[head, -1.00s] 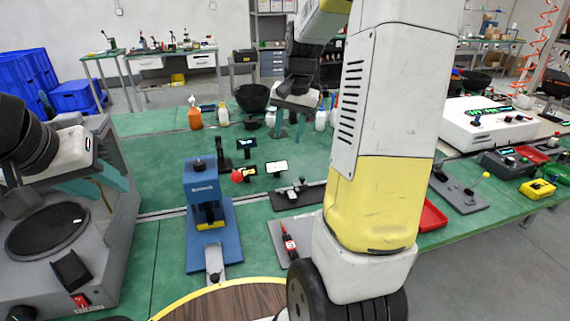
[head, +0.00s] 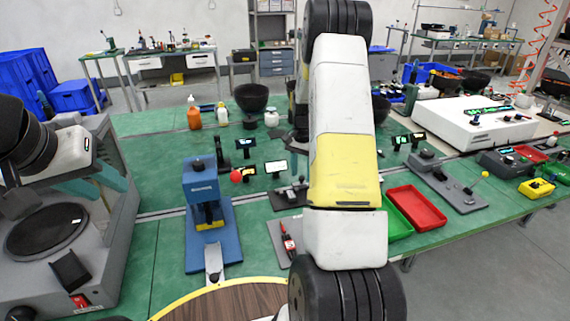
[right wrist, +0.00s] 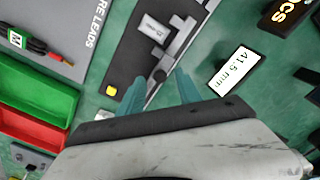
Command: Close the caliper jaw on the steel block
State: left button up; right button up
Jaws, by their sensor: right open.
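The caliper (head: 290,193) lies on a dark base plate in the middle of the green table, partly hidden by my right arm in the head view. In the right wrist view, its metal rail (right wrist: 185,38) runs diagonally, with a small pale block, apparently the steel block (right wrist: 154,28), beside it and a dark round knob on it. My right gripper (right wrist: 160,76) is open above the caliper, its teal fingers on either side of the rail and knob. Contact cannot be told. A display (right wrist: 234,72) reads 41.5 mm. My left gripper (head: 112,193) is open and empty at the far left.
A blue press (head: 202,185) stands left of the caliper. Green (right wrist: 35,92) and red (right wrist: 30,132) trays and a grey plate with a red-and-black probe (right wrist: 38,45) lie nearby. A grey machine (head: 85,240) stands under my left gripper.

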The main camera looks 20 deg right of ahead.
aim_at(297, 184)
jog(key=shift+f, duration=0.55)
jog(key=shift+c, duration=0.4)
grip_shut()
jog(key=shift+a, duration=0.85)
jog(key=shift+o, duration=0.4)
grip_release()
jog(key=shift+w+r, duration=0.1)
jog(key=shift+r, duration=0.05)
notch_tip(297, 184, up, 8)
jog(key=shift+f, duration=0.2)
